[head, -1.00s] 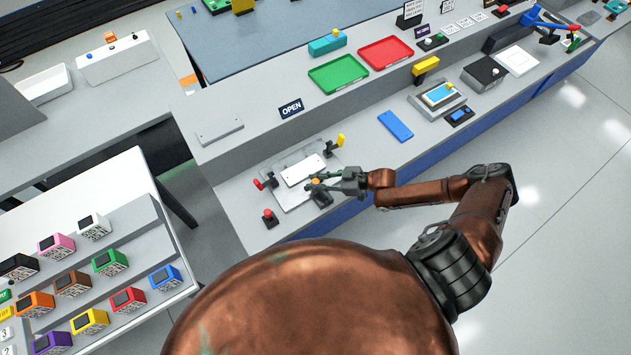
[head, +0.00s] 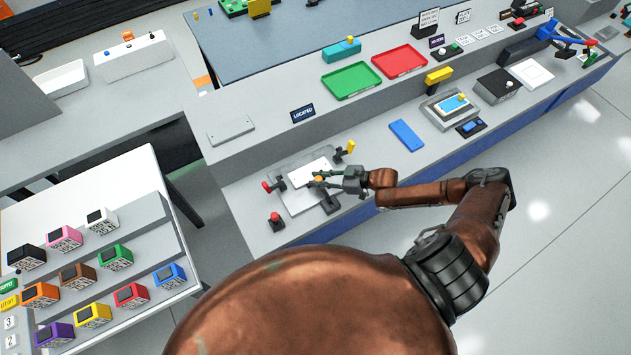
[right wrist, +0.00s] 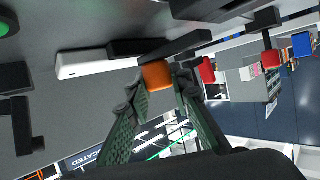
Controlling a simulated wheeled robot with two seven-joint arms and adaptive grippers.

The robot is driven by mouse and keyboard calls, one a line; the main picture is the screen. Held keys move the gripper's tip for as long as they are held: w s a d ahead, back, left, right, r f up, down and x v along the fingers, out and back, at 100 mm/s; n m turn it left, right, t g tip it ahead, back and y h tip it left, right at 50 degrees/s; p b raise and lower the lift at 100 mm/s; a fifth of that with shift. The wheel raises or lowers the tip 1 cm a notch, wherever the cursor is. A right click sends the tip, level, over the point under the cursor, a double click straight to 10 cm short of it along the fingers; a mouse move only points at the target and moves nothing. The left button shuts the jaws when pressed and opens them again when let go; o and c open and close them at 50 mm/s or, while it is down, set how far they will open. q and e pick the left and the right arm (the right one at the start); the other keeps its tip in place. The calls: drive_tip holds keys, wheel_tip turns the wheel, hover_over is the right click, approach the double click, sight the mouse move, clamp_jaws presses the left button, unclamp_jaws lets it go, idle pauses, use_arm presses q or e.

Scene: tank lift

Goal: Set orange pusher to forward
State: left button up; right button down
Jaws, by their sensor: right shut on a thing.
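The orange pusher (right wrist: 156,75) is an orange block on a black arm. In the right wrist view it sits between the fingertips of my right gripper (right wrist: 162,88). In the head view the orange pusher (head: 318,179) is small and partly covered by my right gripper (head: 326,178), which is shut on it. It stands at the near edge of a grey fixture plate (head: 297,202) with a white piece (head: 311,172) on it. A sign (head: 303,113) behind the fixture reads LOCATED. My left gripper is out of view.
A red-knobbed clamp (head: 268,187) and a yellow-knobbed one (head: 350,147) flank the fixture. A blue plate (head: 406,135) lies to the right. Bare counter lies between the fixture and the blue plate.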

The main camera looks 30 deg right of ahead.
drive_tip(key=c, duration=2.2)
unclamp_jaws()
drive_tip(key=o, duration=0.5)
drive_tip(key=shift+s+d, duration=0.1)
drive_tip(key=shift+d, duration=0.1)
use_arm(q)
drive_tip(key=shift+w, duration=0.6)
use_arm(e)
drive_tip(key=v, duration=1.1)
drive_tip(key=shift+s+d+r, duration=0.15)
drive_tip(key=shift+s+r, duration=0.05)
drive_tip(key=shift+r, duration=0.1)
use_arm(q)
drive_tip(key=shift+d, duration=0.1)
use_arm(e)
drive_tip(key=shift+f, duration=0.1)
